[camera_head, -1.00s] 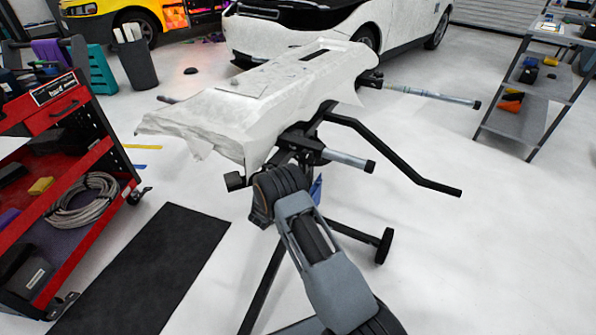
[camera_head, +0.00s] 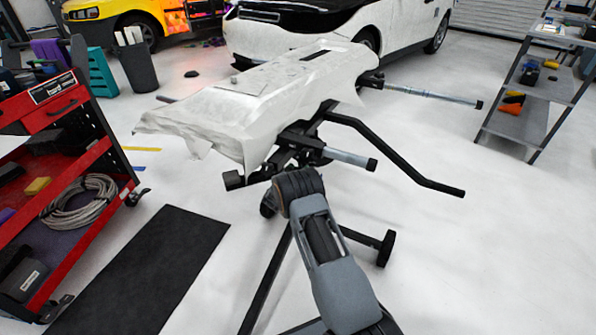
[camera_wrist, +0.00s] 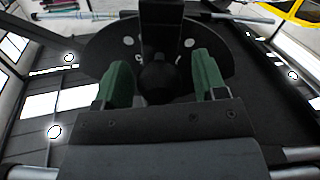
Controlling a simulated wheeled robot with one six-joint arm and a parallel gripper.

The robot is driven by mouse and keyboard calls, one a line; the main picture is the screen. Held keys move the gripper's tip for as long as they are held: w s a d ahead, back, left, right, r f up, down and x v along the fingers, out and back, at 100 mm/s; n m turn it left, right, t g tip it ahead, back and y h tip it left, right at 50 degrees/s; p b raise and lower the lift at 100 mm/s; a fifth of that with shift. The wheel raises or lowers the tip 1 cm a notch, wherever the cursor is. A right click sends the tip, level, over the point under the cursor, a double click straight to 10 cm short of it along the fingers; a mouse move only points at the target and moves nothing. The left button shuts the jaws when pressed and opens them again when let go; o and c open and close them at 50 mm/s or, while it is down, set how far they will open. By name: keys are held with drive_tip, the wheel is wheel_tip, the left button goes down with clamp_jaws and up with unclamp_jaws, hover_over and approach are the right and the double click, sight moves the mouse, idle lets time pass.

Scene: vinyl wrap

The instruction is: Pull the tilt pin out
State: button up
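A stand with black frame bars (camera_head: 400,165) holds a white-wrapped panel (camera_head: 235,95) in the head view. In the wrist view, a dark round knob (camera_wrist: 165,76), which looks like the tilt pin's head, sits in front of a black disc plate (camera_wrist: 112,50) with pale holes. My gripper (camera_wrist: 163,80) has two green fingers, apart, one on each side of the knob. They do not look closed on it; exact contact is too dark to tell. In the head view my arm hides the gripper and the knob.
A red tool cart (camera_head: 75,130) stands at left beside a black mat (camera_head: 150,270). A grey shelf (camera_head: 530,85) is at right. A pale clamp bar (camera_head: 348,157) sticks out near my arm. A white car (camera_head: 400,30) stands behind. Floor at right is clear.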

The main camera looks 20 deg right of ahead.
clamp_jaws()
drive_tip(key=v, duration=0.2)
drive_tip(key=shift+s+a+f, duration=0.1)
drive_tip(key=shift+s+a, duration=0.15)
drive_tip(key=shift+c, duration=1)
unclamp_jaws()
drive_tip(key=shift+a, duration=0.15)
drive_tip(key=shift+o, duration=1.1)
drive_tip(key=shift+s, duration=0.1)
drive_tip(key=p+v, duration=0.4)
drive_tip(key=v, duration=0.9)
drive_tip(key=shift+s+a, duration=0.2)
drive_tip(key=shift+a, duration=0.1)
